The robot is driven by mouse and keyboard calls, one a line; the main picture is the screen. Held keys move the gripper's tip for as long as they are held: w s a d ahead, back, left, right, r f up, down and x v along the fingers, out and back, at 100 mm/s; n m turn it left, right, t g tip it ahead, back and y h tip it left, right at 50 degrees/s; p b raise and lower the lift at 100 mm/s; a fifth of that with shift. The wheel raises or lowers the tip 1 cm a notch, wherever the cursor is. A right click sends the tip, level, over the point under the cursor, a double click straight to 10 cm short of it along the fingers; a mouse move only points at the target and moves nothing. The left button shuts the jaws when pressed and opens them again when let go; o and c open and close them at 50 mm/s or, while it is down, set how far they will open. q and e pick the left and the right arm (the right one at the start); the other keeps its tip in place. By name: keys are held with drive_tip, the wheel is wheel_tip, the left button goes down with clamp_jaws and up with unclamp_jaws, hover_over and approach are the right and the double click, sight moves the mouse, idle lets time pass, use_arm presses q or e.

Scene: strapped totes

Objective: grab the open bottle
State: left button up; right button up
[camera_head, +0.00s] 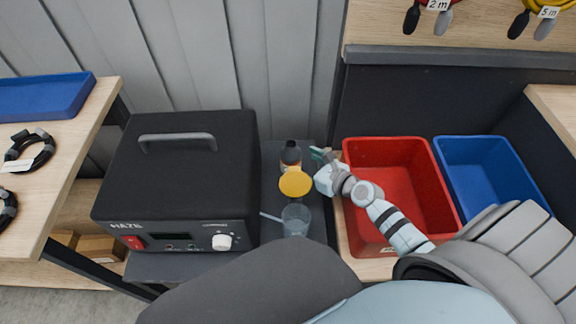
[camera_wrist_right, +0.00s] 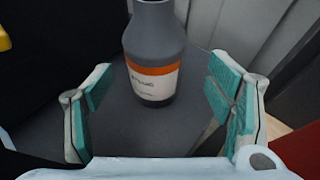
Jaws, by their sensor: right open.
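A dark grey bottle (camera_head: 291,153) with an orange-and-white label stands upright on the dark surface beside the black machine. In the right wrist view the bottle (camera_wrist_right: 155,48) stands ahead of the fingers, between their lines, with its top cut off by the frame. I cannot tell whether its mouth is open. My right gripper (camera_wrist_right: 160,108) is open and empty, its teal pads on either side of the space before the bottle. In the head view the right gripper (camera_head: 319,156) is just right of the bottle. My left gripper is not in view.
A round yellow thing (camera_head: 295,184) is close in front of the bottle, and a clear cup (camera_head: 296,220) with a stick stands nearer. The black machine (camera_head: 182,185) bounds the left. A red tote (camera_head: 348,205) and a blue tote (camera_head: 481,143) are right.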

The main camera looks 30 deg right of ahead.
drive_tip(key=x, duration=0.2)
drive_tip(key=b+x, duration=0.1)
drive_tip(key=x, duration=0.1)
drive_tip(key=b+x, duration=0.1)
drive_tip(key=x, duration=0.1)
drive_tip(key=shift+a+r, duration=0.15)
drive_tip(key=shift+a, duration=0.15)
drive_tip(key=shift+s, duration=0.1)
drive_tip(key=shift+c, duration=1)
drive_tip(key=shift+r, duration=0.1)
drive_tip(key=c, duration=1.3)
